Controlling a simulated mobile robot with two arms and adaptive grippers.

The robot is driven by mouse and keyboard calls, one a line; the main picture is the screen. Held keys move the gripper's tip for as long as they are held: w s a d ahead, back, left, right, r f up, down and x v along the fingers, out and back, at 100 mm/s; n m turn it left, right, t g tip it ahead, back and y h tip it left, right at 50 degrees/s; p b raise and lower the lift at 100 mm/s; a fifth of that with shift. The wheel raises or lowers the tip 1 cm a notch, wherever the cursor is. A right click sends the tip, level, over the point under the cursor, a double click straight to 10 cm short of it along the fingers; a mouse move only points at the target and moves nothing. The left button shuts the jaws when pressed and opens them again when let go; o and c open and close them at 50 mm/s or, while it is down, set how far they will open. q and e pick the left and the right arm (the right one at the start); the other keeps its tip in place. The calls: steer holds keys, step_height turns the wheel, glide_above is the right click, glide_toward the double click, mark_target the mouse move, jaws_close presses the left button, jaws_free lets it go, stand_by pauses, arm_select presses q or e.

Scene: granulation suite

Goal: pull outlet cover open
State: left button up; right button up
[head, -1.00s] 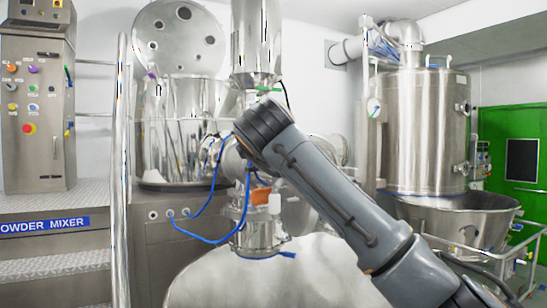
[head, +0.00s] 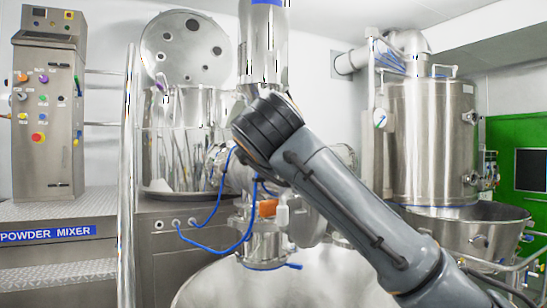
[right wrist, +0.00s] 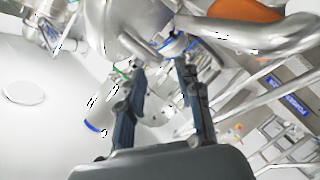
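In the head view the mixer's horizontal metal outlet (head: 236,172) sticks out at the middle, with blue hoses looping around it. An orange part (head: 267,208) sits below it, above a steel spout (head: 263,247). I cannot tell which part is the outlet cover; my right arm hides some of this area. My right gripper (right wrist: 160,68) is open in the right wrist view, its two dark fingers apart with nothing clearly held. A rounded steel body (right wrist: 122,22) and a thick steel pipe or handle (right wrist: 250,38) lie beyond the fingertips. My left gripper is not in view.
The powder mixer's control cabinet (head: 46,110) and steps (head: 60,272) stand at the left, with a vertical steel rail (head: 128,170). A large steel vessel (head: 432,140) stands at the right. A wide pale dome (head: 300,280) fills the lower middle.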

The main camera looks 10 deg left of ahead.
steer(key=v, duration=0.6)
steer(key=shift+s, duration=0.25)
steer(key=shift+f, duration=0.15)
